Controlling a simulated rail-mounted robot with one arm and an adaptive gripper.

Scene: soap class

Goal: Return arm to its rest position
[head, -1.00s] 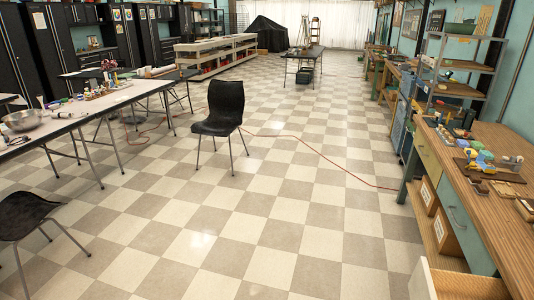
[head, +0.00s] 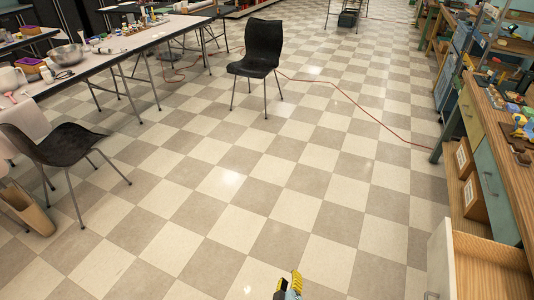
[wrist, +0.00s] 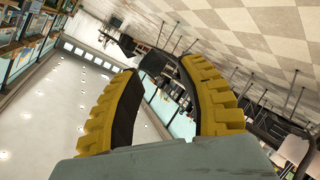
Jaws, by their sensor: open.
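My gripper (head: 289,284) shows at the bottom edge of the head view, over the checkered floor, with only its yellow and dark tip part in frame. In the wrist view my gripper (wrist: 160,72) has two curved fingers with yellow ribbed backs and dark inner pads. The fingers stand apart and nothing is between them. The wrist view is strongly tilted, with the floor at the top and the ceiling at the lower left. The rest of my arm is out of the head view.
An open drawer (head: 440,262) juts out from the wooden workbench (head: 510,140) at right. A black chair (head: 257,55) stands mid-floor, another (head: 62,150) at left by a long table (head: 105,60). A red cord (head: 350,100) crosses the floor. The central floor (head: 245,200) is clear.

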